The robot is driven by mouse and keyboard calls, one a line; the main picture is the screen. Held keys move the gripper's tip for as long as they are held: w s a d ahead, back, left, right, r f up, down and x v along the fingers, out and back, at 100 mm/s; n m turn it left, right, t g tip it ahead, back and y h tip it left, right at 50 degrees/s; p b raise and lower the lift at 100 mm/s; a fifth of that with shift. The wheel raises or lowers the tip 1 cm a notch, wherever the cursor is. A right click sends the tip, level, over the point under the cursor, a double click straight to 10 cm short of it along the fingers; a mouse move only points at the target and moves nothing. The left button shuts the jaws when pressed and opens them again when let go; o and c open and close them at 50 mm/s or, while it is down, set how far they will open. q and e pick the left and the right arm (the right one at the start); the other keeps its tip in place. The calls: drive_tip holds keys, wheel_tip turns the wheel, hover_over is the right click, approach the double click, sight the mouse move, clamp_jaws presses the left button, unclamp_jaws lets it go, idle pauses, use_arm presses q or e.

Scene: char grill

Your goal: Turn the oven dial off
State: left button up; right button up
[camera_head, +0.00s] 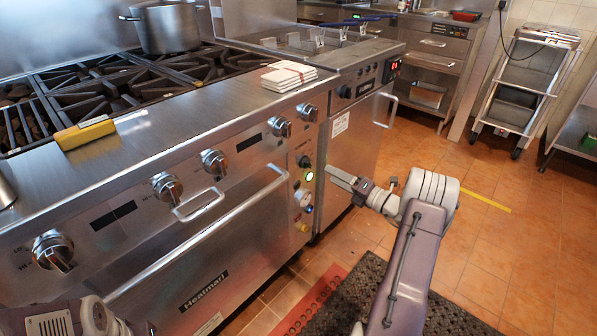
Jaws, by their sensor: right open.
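The stainless range front carries several silver dials, among them one at far left (53,250), one left of the middle (166,187), and one near the right end (279,126). A small black dial (304,161) sits on the narrow control panel at the right end, above a lit green light (308,176). The frame does not show which dial is the oven's. My right gripper (330,172) is open and empty, just right of this panel, its fingers pointing left toward the black dial and apparently apart from it. My left arm shows at bottom left; its gripper is out of view.
The oven door handle (200,240) runs along the range front. A fryer cabinet (352,130) with a vertical handle (386,110) stands behind my right gripper. A yellow-handled scraper (85,133) and folded cloths (289,76) lie on the ledge. Tiled floor at right is open.

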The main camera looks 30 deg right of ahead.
sight(311, 165)
drive_tip(key=b+x, duration=0.4)
drive_tip(key=x, duration=0.4)
drive_tip(key=shift+a+f, duration=0.1)
drive_tip(key=shift+a, duration=0.1)
drive_tip(key=shift+w+a, duration=0.1)
drive_tip(key=shift+w, duration=0.3)
clamp_jaws()
